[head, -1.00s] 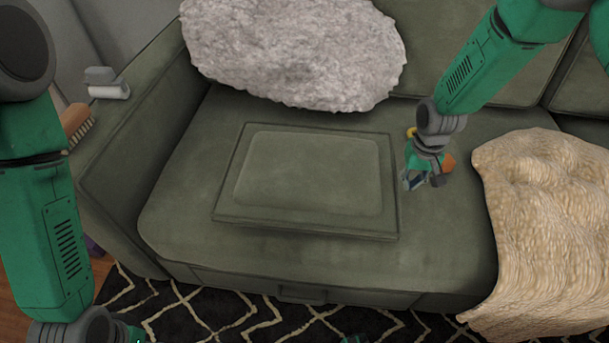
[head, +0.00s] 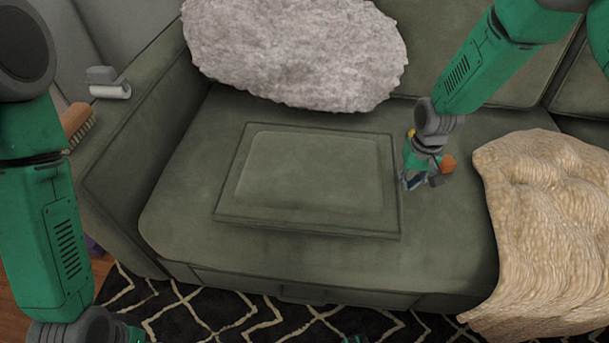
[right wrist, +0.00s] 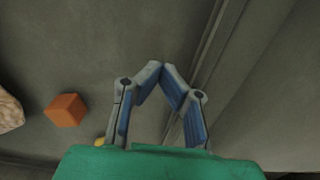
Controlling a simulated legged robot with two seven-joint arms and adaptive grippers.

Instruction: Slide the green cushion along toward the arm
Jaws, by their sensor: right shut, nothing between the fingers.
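The green cushion (head: 310,180) is a flat, square-edged pad lying on the green sofa seat. The sofa's arm (head: 135,150) is at the left, with bare seat between it and the cushion. My right gripper (head: 410,185) is just right of the cushion's right edge, low over the seat. In the right wrist view its fingertips (right wrist: 162,72) meet, empty, and the cushion (right wrist: 270,85) lies to their right. I cannot tell whether they touch it.
A grey fluffy pillow (head: 295,50) leans at the back. A cream blanket (head: 545,220) drapes over the seat at the right. An orange block (head: 448,163) lies beside my right gripper. A lint roller (head: 108,85) and a brush (head: 78,125) are on the sofa arm.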

